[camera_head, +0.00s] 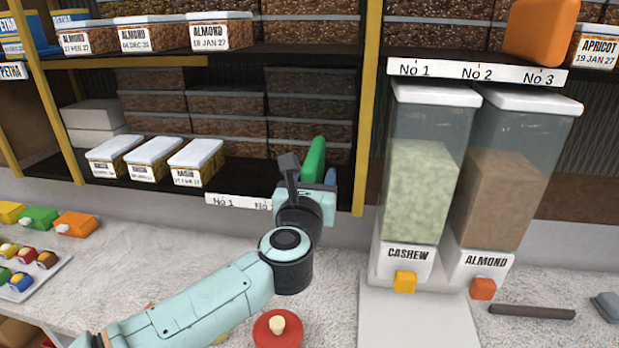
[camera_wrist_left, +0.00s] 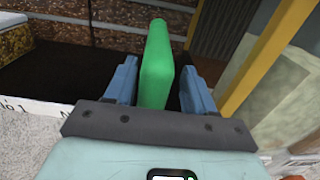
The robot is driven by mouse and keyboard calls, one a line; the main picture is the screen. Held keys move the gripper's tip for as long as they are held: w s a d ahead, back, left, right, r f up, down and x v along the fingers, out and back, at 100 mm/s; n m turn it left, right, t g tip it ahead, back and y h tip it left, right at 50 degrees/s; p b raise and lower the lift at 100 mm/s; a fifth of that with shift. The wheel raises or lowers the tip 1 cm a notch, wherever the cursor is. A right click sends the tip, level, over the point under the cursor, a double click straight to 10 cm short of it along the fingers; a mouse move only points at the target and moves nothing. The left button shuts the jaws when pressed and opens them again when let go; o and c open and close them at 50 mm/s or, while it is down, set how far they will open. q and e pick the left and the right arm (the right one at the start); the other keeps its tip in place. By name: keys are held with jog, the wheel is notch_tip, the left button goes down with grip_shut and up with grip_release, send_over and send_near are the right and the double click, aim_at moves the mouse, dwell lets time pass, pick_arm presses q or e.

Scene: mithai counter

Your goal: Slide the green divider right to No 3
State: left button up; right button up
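The green divider (camera_head: 314,161) stands upright at the right end of the lower shelf, near the yellow post. My left gripper (camera_head: 309,181) is at it, seen from behind in the head view. In the left wrist view the divider (camera_wrist_left: 156,65) stands between the two blue fingers of my left gripper (camera_wrist_left: 158,85). A narrow dark gap shows between the divider and the right finger, so the fingers look open around it. The lower label strip (camera_head: 238,202) shows No 1 and part of No 2; my gripper hides its right part. My right gripper is not in view.
The yellow post (camera_head: 368,110) rises just right of my gripper. Cashew (camera_head: 404,255) and almond (camera_head: 486,262) dispensers stand beyond it. Lidded boxes (camera_head: 196,163) sit on the lower shelf to the left. An orange block (camera_head: 540,32) stands on the upper shelf, above its own No 1 to No 3 strip.

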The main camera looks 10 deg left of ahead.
pick_arm(q)
jog(key=s+b, duration=0.3)
jog(key=s, duration=1)
jog(key=shift+s+d, duration=0.2)
jog(key=shift+d, duration=0.2)
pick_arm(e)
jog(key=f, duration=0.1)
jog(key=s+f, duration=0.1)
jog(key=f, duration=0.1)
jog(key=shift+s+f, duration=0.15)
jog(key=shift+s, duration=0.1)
